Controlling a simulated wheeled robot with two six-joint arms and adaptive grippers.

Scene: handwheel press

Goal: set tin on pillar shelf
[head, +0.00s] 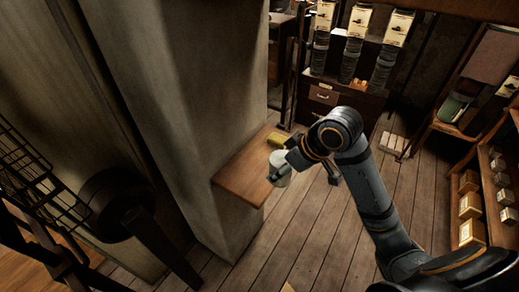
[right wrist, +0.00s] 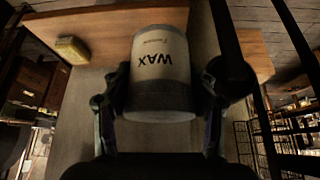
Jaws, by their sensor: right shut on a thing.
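The tin (right wrist: 160,65) is a pale cylinder with a grey lower band and the word WAX, which reads upside down in the right wrist view. My right gripper (head: 288,162) is shut on its sides. In the head view the tin (head: 280,172) overlaps the right edge of the pillar shelf (head: 238,172), a brown wooden board on the pale pillar. The shelf also shows behind the tin in the right wrist view (right wrist: 105,20). I cannot tell whether the tin touches the board. My left gripper is not in view.
A small yellow block (head: 278,139) lies at the shelf's far end, beside the tin. The broad pillar (head: 185,110) rises behind the shelf. A wire rack (head: 35,165) stands at left, a drawer cabinet (head: 325,97) at the back, and shelves with boxes (head: 495,185) at right.

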